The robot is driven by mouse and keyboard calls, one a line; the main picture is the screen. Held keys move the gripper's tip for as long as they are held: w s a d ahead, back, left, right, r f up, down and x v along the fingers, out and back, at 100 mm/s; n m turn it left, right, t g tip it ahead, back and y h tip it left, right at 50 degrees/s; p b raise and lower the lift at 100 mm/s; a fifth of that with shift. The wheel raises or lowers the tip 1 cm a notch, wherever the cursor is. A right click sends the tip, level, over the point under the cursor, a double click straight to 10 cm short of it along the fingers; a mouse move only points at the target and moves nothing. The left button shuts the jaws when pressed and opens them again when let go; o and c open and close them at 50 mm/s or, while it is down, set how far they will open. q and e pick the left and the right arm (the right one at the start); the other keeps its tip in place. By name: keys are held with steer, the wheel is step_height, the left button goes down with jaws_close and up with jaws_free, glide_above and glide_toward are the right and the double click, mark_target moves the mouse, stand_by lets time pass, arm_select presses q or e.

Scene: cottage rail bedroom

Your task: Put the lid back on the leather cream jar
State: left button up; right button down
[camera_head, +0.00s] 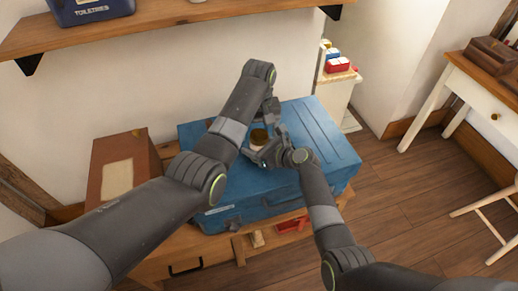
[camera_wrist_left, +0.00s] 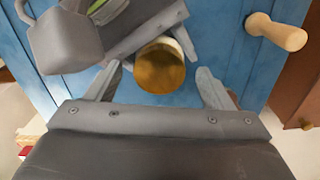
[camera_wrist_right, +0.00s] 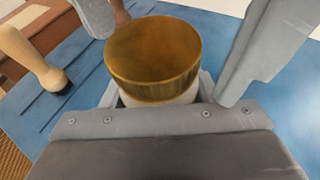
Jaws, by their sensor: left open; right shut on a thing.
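The leather cream jar (camera_wrist_right: 165,98) has a white body and stands on the blue suitcase (camera_head: 312,140). Its gold-brown lid (camera_wrist_right: 153,48) sits on top of the jar, roughly level; I cannot tell whether it is fully seated. The lid also shows from above in the left wrist view (camera_wrist_left: 160,72) and in the head view (camera_head: 259,135). My right gripper (camera_head: 257,153) is low and shut on the jar's body, its fingertips mostly hidden behind the jar. My left gripper (camera_head: 268,120) is open above the jar, with its fingers (camera_wrist_left: 158,84) on either side of the lid, apart from it.
A wooden-handled tool (camera_wrist_right: 30,55) with a dark end stands on the suitcase close by. A brown box (camera_head: 113,170) is left of the suitcase. A shelf (camera_head: 165,28) hangs above. A red item (camera_head: 291,225) and small wooden pieces (camera_head: 256,239) lie on the bench front.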

arm_select(q)
step_height(320, 180, up, 7)
steer(key=shift+r, duration=0.15)
arm_select(e)
steer(key=shift+c, duration=2.2)
jaws_free()
arm_select(q)
steer(key=shift+r+p, duration=1.35)
arm_select(e)
steer(key=v, duration=1.7)
steer(key=shift+s, duration=0.2)
steer(key=shift+d, duration=0.1)
